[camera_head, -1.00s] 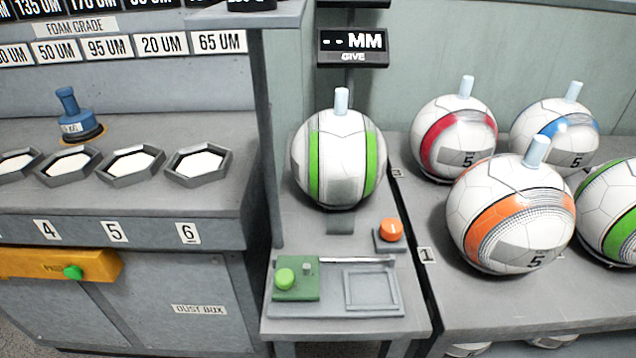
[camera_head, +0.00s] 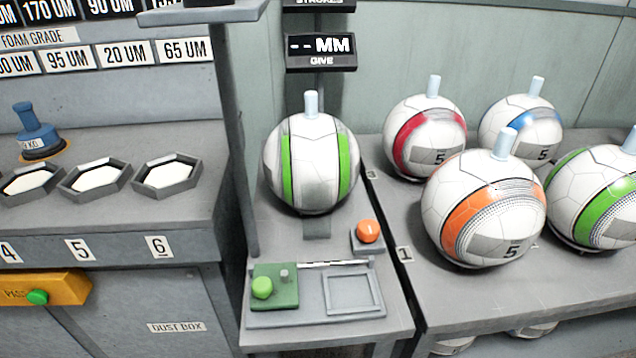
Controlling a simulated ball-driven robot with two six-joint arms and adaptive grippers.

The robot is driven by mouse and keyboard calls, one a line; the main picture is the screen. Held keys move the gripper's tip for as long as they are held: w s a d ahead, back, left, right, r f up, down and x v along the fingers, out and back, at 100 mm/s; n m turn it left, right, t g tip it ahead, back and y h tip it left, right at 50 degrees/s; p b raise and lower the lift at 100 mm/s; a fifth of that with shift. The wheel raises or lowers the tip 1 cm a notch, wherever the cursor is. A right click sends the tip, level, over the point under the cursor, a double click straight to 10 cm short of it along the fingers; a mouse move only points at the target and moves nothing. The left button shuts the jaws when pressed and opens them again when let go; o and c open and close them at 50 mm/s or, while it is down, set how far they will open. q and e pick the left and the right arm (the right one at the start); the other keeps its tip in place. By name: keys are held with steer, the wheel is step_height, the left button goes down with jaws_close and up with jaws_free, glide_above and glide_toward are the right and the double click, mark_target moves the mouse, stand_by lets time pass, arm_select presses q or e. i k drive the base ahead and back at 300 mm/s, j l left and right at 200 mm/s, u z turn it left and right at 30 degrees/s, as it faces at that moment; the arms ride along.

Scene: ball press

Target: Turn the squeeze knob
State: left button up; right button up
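An orange knob (camera_head: 368,231) sits on a small grey base at the right side of the press stand, in front of a ball. A round green knob (camera_head: 262,288) and a small grey peg stand on a green plate at the stand's front left. No label shows which one is the squeeze knob. The white ball with green stripes (camera_head: 314,165) rests on the stand, a pale plug upright on its top. A display (camera_head: 320,50) above it reads "-- MM GIVE". Neither of my grippers is in view.
A grey post (camera_head: 236,140) stands left of the ball. An empty square frame (camera_head: 352,290) lies right of the green plate. Several balls, one with an orange band (camera_head: 484,212), stand on the right-hand table. Hexagonal trays (camera_head: 167,189) and a blue-handled weight (camera_head: 38,135) are at left.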

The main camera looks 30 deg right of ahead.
mark_target(368, 229)
steer(key=z, duration=1.25)
steer(key=k+l+z, duration=0.2)
steer(key=z, duration=0.15)
steer(key=k+l+z, duration=0.15)
steer(key=z, duration=0.15)
